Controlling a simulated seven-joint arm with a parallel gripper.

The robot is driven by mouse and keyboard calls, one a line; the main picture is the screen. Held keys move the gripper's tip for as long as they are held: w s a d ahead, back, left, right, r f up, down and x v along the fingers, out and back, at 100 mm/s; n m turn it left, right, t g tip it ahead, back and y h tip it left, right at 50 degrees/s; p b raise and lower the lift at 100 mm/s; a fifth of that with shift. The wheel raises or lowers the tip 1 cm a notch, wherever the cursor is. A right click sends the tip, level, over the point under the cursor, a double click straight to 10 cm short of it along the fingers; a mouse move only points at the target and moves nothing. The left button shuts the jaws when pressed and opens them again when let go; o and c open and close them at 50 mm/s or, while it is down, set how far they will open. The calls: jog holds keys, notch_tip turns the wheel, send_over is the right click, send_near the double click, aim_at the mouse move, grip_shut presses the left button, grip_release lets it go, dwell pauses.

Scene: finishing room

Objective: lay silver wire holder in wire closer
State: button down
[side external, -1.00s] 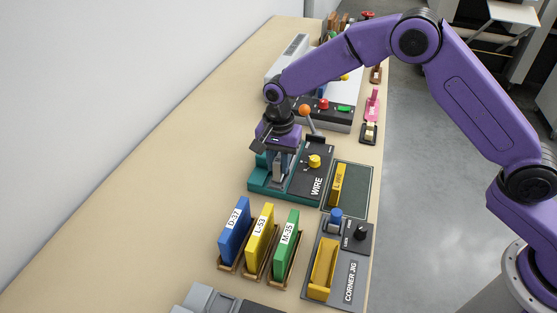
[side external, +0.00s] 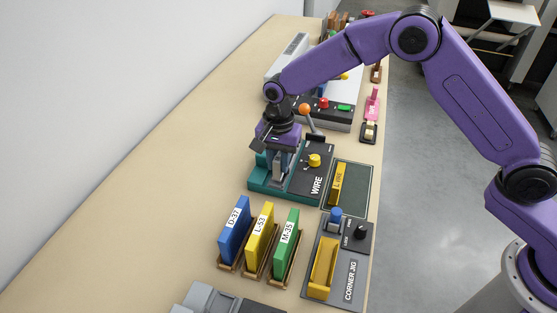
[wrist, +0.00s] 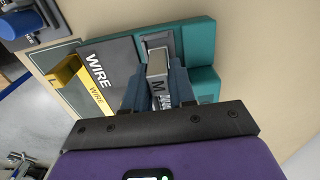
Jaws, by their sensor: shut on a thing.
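The wire closer (side external: 257,186) is a teal machine with a black panel lettered WIRE and a yellow knob, on the bench in the side view. It also shows in the wrist view (wrist: 204,45). My gripper (wrist: 157,88) points down over its teal part and is shut on the silver wire holder (wrist: 158,63), a narrow grey piece with a partly hidden M label. In the side view my gripper (side external: 278,168) is at the closer's slot area, with the holder mostly hidden between the fingers. I cannot tell whether the holder touches the slot bottom.
A yellow piece (side external: 338,184) lies on a dark pad right of the closer. Blue (side external: 234,246), yellow (side external: 260,242) and green (side external: 286,247) binders stand in front, beside the corner jig (side external: 350,283). A machine with an orange-knobbed lever (side external: 306,109) stands close behind. The bench's left is clear.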

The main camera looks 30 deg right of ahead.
jog(key=shift+f, duration=0.6)
dwell(0.3)
jog(key=c, duration=1.2)
grip_release()
jog(key=shift+r, duration=5.45)
